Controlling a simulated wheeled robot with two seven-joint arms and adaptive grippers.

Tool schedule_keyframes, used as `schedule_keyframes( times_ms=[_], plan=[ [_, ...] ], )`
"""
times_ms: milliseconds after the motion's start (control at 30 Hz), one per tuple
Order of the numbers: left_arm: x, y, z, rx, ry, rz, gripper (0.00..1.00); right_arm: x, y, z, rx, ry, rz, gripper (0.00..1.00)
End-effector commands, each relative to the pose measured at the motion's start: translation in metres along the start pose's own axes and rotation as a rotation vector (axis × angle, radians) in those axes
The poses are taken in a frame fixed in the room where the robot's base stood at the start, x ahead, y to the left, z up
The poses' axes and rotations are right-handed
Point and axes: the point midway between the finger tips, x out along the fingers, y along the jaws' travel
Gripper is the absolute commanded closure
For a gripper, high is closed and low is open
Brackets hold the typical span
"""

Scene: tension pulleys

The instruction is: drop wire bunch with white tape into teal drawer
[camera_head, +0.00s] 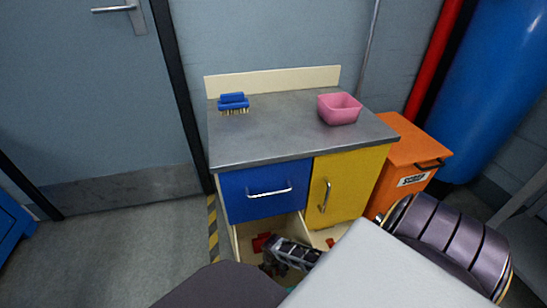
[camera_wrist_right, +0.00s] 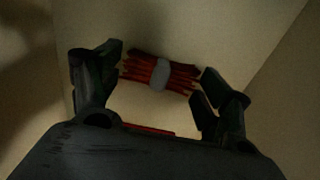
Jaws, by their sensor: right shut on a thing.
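The wire bunch (camera_wrist_right: 160,73) is a short bundle of red strands with a pale tape band round its middle. In the right wrist view it spans the gap between the fingers of my right gripper (camera_wrist_right: 160,82), which is shut on it at its two ends. In the head view my right gripper (camera_head: 272,262) is inside the pulled-out lower drawer (camera_head: 235,243), whose inside is cream. A little teal shows beside the gripper; the drawer's front is hidden by my own body. My left gripper is not in view.
Other red pieces lie low in the cabinet, one at the drawer's back (camera_head: 262,242). Above are a shut blue drawer (camera_head: 250,205) and a yellow door (camera_head: 345,185). The grey top (camera_head: 270,135) carries a blue brush (camera_head: 233,102) and a pink bowl (camera_head: 340,109).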

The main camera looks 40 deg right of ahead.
Motion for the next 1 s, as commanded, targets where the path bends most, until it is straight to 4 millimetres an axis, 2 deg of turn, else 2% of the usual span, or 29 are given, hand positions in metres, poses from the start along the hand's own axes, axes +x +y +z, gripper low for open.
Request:
schedule_keyframes(
  times_ms=[167, 200, 367, 767, 1000],
  plan=[
    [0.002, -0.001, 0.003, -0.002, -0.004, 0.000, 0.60, 0.001, 0.000, 0.000, 0.000, 0.000, 0.000, 0.46],
    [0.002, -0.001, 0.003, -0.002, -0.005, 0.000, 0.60, 0.001, 0.000, 0.000, 0.000, 0.000, 0.000, 0.19],
    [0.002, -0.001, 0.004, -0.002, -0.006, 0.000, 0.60, 0.001, 0.000, 0.000, 0.000, 0.000, 0.000, 0.00],
    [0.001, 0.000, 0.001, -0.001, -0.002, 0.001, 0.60, 0.001, 0.000, 0.000, 0.000, 0.000, 0.000, 0.00],
    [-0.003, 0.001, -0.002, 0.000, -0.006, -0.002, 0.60, -0.009, 0.000, 0.000, -0.001, 0.000, 0.001, 0.00]
  ],
)
